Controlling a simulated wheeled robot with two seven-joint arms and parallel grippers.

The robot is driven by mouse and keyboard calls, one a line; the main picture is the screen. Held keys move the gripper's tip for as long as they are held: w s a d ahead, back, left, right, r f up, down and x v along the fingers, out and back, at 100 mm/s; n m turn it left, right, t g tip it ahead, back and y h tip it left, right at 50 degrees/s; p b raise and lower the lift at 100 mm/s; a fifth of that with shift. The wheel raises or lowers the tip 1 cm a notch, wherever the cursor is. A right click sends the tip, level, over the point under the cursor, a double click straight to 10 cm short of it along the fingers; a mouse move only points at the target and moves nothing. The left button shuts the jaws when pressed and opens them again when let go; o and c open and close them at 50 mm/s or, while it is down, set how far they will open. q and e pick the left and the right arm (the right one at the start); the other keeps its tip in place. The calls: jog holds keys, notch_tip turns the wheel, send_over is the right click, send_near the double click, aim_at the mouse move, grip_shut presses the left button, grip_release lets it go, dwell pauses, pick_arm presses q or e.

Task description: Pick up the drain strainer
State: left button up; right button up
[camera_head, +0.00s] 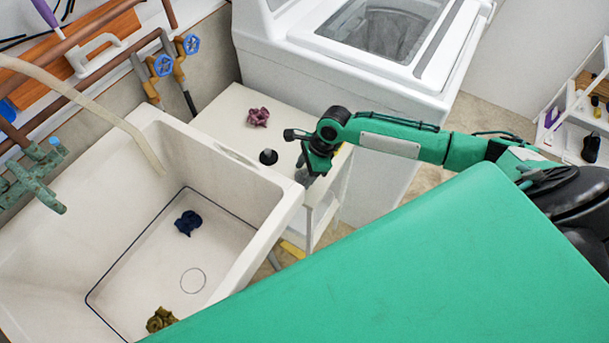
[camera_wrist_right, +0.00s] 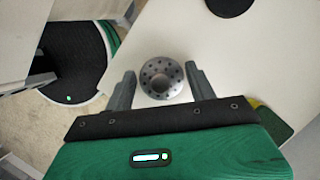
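The drain strainer (camera_wrist_right: 161,78) is a small round grey metal piece with a ring of holes. In the right wrist view it lies on the white counter top (camera_wrist_right: 180,35), between the fingertips of my right gripper (camera_wrist_right: 161,88). The two grey fingers are apart, with a gap on each side of the strainer. In the head view my right gripper (camera_head: 304,178) points down at the right edge of the white counter top beside the sink, and I cannot pick out the strainer there. My left gripper is not in view.
A black knobbed stopper (camera_head: 268,157) and a crumpled pink cloth (camera_head: 258,117) are on the counter top. The deep white sink (camera_head: 150,255) at left holds a dark blue cloth (camera_head: 187,223) and an olive cloth (camera_head: 160,319). A white washing machine (camera_head: 300,75) stands behind.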

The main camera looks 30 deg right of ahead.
jog(key=c, duration=0.5)
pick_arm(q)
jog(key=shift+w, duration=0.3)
pick_arm(e)
jog(key=shift+r, duration=0.1)
